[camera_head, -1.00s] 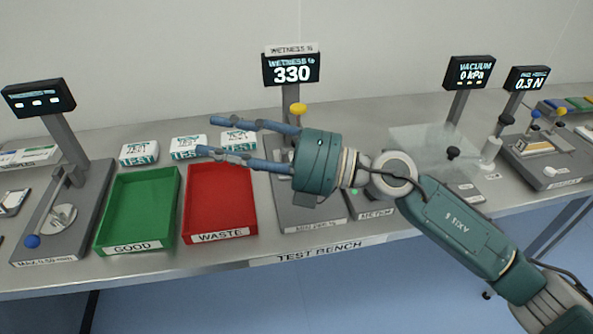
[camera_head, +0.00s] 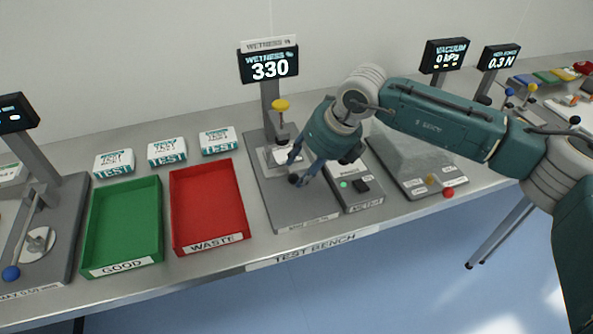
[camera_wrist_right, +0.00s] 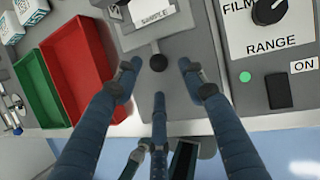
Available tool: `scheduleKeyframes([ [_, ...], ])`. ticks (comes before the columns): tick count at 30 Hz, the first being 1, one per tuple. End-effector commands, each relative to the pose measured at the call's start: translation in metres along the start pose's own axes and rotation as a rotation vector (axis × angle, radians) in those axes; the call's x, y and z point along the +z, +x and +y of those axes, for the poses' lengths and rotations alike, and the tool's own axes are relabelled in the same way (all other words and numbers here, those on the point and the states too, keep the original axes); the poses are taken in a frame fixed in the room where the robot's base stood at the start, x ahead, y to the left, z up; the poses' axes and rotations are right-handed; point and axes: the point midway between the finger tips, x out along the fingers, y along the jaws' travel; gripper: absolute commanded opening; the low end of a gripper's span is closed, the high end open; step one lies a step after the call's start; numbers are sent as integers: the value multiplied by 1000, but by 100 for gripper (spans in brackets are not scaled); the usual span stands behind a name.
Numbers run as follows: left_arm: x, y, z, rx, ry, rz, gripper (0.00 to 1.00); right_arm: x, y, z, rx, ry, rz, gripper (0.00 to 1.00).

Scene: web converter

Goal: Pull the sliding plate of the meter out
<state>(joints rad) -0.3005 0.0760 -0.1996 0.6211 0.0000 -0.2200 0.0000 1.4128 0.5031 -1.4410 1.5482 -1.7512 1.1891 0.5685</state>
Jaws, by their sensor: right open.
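The wetness meter (camera_head: 268,66) stands mid-bench, its display reading 330, with a yellow-topped post (camera_head: 281,105) over its grey base. Its sliding plate (camera_head: 270,160) carries a pale sample (camera_wrist_right: 150,12) and has a dark round knob (camera_head: 293,179) at the front. In the right wrist view the knob (camera_wrist_right: 158,62) lies between my blue fingertips, with visible gaps to either side. My right gripper (camera_head: 302,168) is open, pointing down over the base, and partly hides the plate. I cannot tell whether any finger touches the knob. My left gripper is not in view.
The red waste tray (camera_head: 243,236) and green good tray (camera_head: 158,256) sit left of the meter. Several test packs (camera_head: 167,151) stand behind them. A control box (camera_head: 376,199) with a green button is close on the right. A vacuum station (camera_head: 446,55) stands beyond.

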Motion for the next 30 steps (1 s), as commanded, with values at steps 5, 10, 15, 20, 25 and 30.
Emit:
scheduleKeyframes([
  [5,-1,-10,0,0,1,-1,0,0,27,1,2,0,1,41],
  [10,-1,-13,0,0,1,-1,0,1,41,0,1,0,-1,41],
  [15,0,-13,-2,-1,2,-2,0,0,44,0,1,0,-2,41],
  [20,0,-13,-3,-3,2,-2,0,0,44,0,1,-1,-2,37],
  [25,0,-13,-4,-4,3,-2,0,0,44,0,1,-1,-2,3],
  [30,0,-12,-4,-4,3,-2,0,0,44,0,1,-1,-1,0],
])
